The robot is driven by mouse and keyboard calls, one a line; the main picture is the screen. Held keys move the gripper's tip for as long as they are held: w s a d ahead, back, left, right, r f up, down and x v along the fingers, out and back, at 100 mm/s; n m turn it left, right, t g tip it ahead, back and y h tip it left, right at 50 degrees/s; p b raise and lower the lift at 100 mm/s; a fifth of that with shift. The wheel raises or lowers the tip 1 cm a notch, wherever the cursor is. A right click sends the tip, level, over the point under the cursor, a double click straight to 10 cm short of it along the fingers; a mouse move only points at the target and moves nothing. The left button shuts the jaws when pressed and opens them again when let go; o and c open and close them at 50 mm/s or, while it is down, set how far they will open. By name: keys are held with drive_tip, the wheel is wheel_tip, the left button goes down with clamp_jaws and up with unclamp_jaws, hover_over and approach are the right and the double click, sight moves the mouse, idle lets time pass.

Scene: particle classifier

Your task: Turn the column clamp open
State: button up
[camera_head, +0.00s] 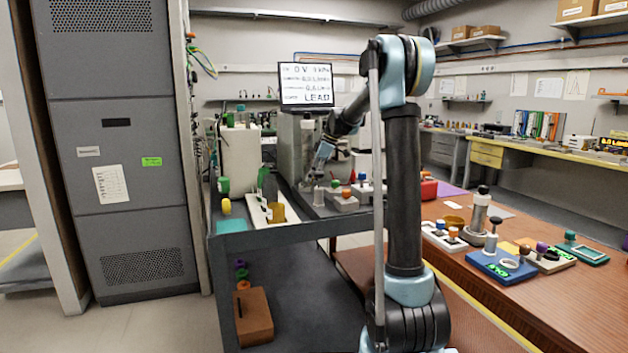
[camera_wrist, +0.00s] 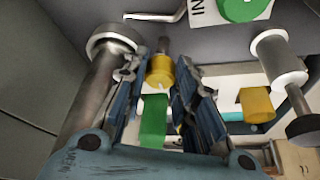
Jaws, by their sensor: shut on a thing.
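My gripper (camera_wrist: 162,80) is closed around a small yellow knob (camera_wrist: 159,66) with a short dark stem, seen between the fingertips in the wrist view. I take this knob to be the column clamp's handle, though its markings cannot be read. A green piece (camera_wrist: 153,120) shows below the knob, between the fingers. A metal column (camera_wrist: 98,88) with a wide round cap stands just left of the fingers. In the head view my gripper (camera_head: 319,168) is at the grey apparatus on the dark cart; the knob itself is too small to make out there.
A white cylinder (camera_wrist: 279,60) with a dark-ended rod is at the right in the wrist view. In the head view the dark cart (camera_head: 285,238) holds a white tray and several small parts. The wooden table (camera_head: 500,290) carries several instruments. A screen (camera_head: 306,86) stands behind.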

drive_tip(key=o, duration=1.1)
drive_tip(key=shift+d, duration=0.1)
drive_tip(key=shift+c, duration=0.2)
drive_tip(key=v, duration=0.8)
